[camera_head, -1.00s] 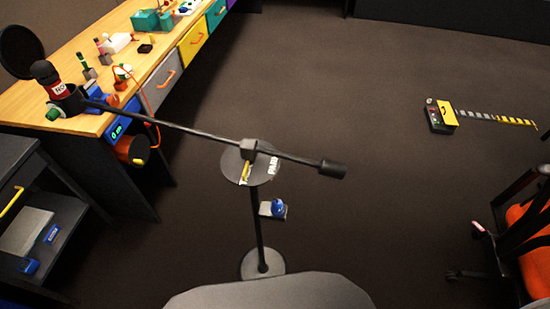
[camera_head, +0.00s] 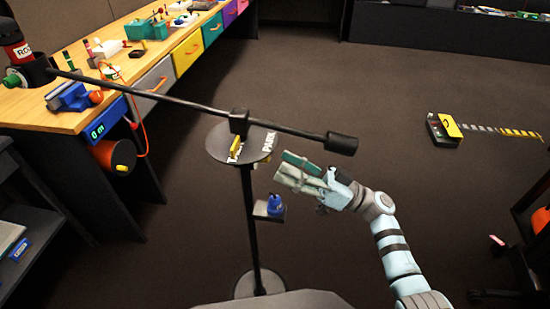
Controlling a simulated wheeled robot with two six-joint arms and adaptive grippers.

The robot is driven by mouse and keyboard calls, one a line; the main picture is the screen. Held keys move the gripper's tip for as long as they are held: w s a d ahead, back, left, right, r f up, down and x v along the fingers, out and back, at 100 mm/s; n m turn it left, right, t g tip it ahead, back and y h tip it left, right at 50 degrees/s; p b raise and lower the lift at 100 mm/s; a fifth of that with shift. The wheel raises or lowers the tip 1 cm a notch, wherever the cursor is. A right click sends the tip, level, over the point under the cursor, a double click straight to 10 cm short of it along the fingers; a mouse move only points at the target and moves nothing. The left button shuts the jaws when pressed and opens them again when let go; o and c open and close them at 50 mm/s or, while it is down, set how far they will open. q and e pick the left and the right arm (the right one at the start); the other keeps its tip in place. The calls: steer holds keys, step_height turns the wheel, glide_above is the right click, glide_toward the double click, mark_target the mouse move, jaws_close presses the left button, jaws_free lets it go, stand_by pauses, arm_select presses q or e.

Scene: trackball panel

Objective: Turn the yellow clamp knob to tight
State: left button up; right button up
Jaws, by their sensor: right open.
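The yellow clamp knob (camera_head: 235,146) is a small bar on the round dark plate (camera_head: 218,150) of a boom stand, just under the boom's joint block. The joint partly hides it. White lettering lies on the plate; one word reads PARK, and another beside the knob is partly covered. My right gripper (camera_head: 281,170) is open and empty, to the right of the plate and a little lower in the picture, apart from the knob. Its green-grey fingers point left. My left gripper is out of view.
The black boom (camera_head: 180,101) runs from the microphone at upper left to a counterweight (camera_head: 341,144) just above my right gripper. A small shelf on the pole holds a blue item (camera_head: 275,203).

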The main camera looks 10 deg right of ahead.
mark_target(269, 156)
steer(key=x, duration=0.4)
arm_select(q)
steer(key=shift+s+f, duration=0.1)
arm_select(e)
steer(key=shift+c, duration=0.5)
steer(key=shift+f, duration=0.1)
jaws_close()
